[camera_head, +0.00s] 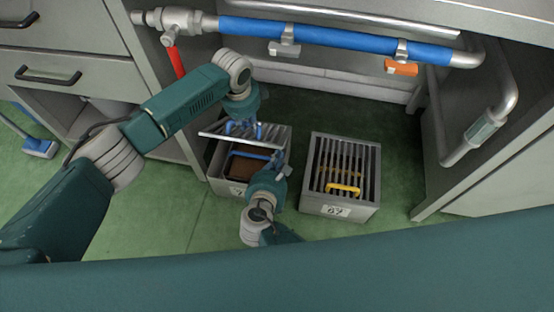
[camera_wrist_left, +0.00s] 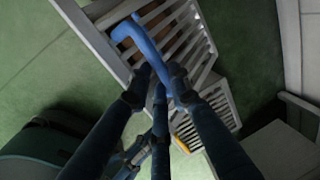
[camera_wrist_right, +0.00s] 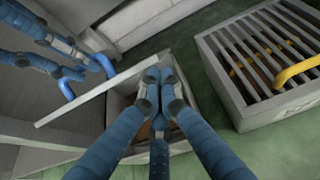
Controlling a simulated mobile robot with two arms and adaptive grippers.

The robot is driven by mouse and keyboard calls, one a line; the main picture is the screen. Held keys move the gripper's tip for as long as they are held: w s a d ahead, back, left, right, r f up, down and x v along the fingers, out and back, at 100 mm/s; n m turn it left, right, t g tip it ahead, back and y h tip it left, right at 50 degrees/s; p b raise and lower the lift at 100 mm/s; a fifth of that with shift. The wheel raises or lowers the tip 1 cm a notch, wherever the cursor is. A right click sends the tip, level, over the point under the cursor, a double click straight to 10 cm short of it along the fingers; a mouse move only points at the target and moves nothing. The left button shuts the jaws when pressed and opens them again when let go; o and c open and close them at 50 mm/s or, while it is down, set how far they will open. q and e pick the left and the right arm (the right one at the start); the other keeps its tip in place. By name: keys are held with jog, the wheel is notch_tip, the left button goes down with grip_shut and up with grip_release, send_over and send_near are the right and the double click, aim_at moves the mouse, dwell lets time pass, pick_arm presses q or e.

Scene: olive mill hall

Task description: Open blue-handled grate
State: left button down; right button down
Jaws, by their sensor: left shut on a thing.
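The blue-handled grate (camera_head: 213,130) is a slatted metal lid, raised and tilted over the left metal box (camera_head: 223,187). Brown contents (camera_head: 246,169) show in the open box. My left gripper (camera_head: 243,127) is shut on the grate's blue handle, and the left wrist view shows the handle (camera_wrist_left: 144,45) between its fingers. The raised edge of the grate (camera_wrist_right: 118,92) also shows in the right wrist view. My right gripper (camera_head: 280,163) is at the box's right side; in the right wrist view its fingertips (camera_wrist_right: 160,80) are together over the opening, with nothing visible between them.
A second box with a closed yellow-handled grate (camera_head: 343,188) stands close on the right. A blue pipe (camera_head: 330,37) with a red lever (camera_head: 176,62) and an orange tag (camera_head: 401,68) runs above. Cabinets flank both sides. Green floor in front is clear.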

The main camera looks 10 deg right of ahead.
pick_arm(q)
jog(key=shift+a+f, duration=0.1)
jog(key=shift+f, duration=0.4)
pick_arm(e)
jog(key=shift+w+d+r, duration=0.1)
jog(key=shift+w+r, duration=0.25)
jog(key=shift+r, duration=0.1)
pick_arm(q)
jog(key=c, duration=1.7)
grip_release()
jog(key=shift+f, duration=0.1)
jog(key=shift+o, duration=0.7)
jog(key=shift+w+d+f, duration=0.1)
jog(key=shift+w+d, duration=0.05)
jog(key=shift+d, duration=0.05)
pick_arm(e)
jog(key=shift+w+d+f, duration=0.1)
jog(key=shift+w+f, duration=0.05)
jog(key=shift+f, duration=0.1)
